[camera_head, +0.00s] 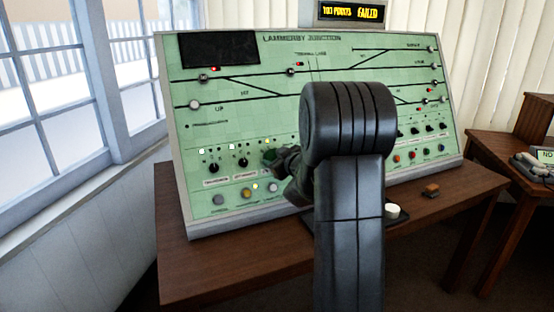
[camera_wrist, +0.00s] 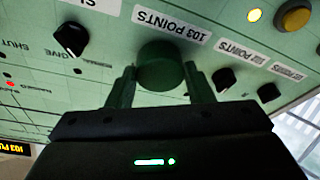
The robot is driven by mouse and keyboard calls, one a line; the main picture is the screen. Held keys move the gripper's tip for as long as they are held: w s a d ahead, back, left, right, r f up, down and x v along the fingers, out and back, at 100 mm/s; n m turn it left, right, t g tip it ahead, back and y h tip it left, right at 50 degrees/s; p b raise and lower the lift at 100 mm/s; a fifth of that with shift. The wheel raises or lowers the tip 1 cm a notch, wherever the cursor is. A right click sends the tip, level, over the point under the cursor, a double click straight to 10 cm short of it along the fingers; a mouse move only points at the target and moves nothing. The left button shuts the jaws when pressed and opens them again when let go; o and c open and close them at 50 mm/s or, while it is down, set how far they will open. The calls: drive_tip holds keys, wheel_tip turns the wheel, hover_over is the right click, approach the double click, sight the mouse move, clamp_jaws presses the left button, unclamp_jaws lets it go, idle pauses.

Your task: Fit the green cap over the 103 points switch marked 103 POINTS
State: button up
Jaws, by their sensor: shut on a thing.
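The green cap (camera_wrist: 160,68) is round and dark. In the wrist view, which shows the panel upside down, it sits between the two fingers of my gripper (camera_wrist: 160,80). The jaws are shut on its sides. It is at the switch position beside the white 103 POINTS label (camera_wrist: 172,26), and no knob shows there. The cap hides that switch, so I cannot tell whether it is seated or just above. In the head view my gripper (camera_head: 275,158) is at the panel's lower row, partly hidden by my arm.
Black rotary knobs (camera_wrist: 72,38) flank the cap, with another close by on the other side (camera_wrist: 224,79). The green panel (camera_head: 240,130) stands on a wooden desk (camera_head: 180,277). A white round piece (camera_head: 392,210) lies on the desk. A display (camera_head: 352,12) reads 103 POINTS FAILED.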

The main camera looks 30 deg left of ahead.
drive_tip(key=shift+f, duration=0.1)
idle(0.7)
drive_tip(key=o, duration=1.5)
drive_tip(key=shift+s+d+r+p, duration=0.5)
drive_tip(key=shift+s+d+r, duration=0.2)
drive_tip(key=shift+d, duration=0.2)
drive_tip(key=shift+s+d+r+p, duration=0.55)
drive_tip(key=shift+s+d, duration=0.3)
drive_tip(key=shift+s+d+r+p, duration=0.5)
drive_tip(key=shift+s+d+r, duration=0.2)
drive_tip(key=shift+d, duration=0.2)
drive_tip(key=shift+f, duration=0.1)
drive_tip(key=w+a+f+b, duration=0.1)
drive_tip(key=a, duration=0.1)
drive_tip(key=w+a+f+b, duration=0.1)
drive_tip(key=w+a+f, duration=0.1)
drive_tip(key=shift+w, duration=0.25)
drive_tip(key=shift+w+a+f+b, duration=0.25)
drive_tip(key=shift+w+a+b, duration=0.15)
drive_tip(key=shift+a, duration=0.1)
